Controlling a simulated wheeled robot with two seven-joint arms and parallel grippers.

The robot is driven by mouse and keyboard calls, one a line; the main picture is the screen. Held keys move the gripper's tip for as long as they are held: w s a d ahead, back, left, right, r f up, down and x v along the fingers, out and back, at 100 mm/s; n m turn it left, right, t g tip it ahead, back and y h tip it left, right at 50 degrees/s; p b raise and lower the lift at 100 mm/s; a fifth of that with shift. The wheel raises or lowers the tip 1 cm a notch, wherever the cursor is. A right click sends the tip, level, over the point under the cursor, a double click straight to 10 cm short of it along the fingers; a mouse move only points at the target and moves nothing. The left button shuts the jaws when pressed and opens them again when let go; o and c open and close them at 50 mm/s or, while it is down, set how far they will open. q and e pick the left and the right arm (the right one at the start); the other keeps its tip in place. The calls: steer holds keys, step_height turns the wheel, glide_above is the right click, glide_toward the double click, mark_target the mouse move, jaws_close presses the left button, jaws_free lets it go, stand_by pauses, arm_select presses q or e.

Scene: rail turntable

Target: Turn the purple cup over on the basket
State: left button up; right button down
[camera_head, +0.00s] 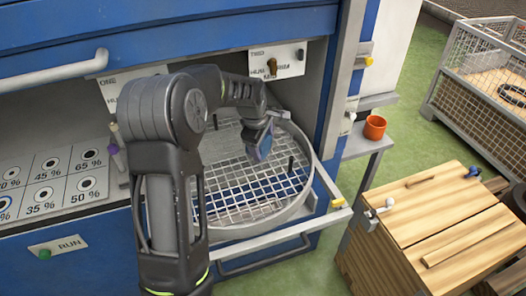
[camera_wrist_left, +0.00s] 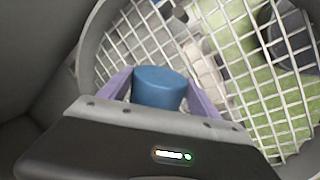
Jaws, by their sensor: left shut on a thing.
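My left gripper (camera_head: 266,136) is shut on a blue cup-like cylinder (camera_head: 262,148), held tilted above the round wire basket (camera_head: 255,228). In the left wrist view, the blue cylinder (camera_wrist_left: 160,88) sits between the lavender fingers of the left gripper (camera_wrist_left: 160,95), with a smooth closed round face toward the camera. Its other end is hidden. The basket's mesh (camera_wrist_left: 135,35) lies behind it, apart from it as far as I can tell. No cup clearly purple shows. My right gripper is not in view.
Black pegs (camera_head: 291,165) stand up from the mesh. An orange cup (camera_head: 375,127) is on a grey side shelf (camera_head: 360,145). A wooden crate (camera_head: 430,225) and a wire cage (camera_head: 480,85) stand at right. A panel of percentage labels (camera_head: 60,175) is at left. The basket's front mesh is clear.

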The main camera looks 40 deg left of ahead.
arm_select(q)
step_height(320, 180, up, 7)
steer(key=shift+f+b, duration=0.1)
steer(key=shift+b, duration=0.3)
steer(key=shift+f, duration=0.1)
stand_by(0.3)
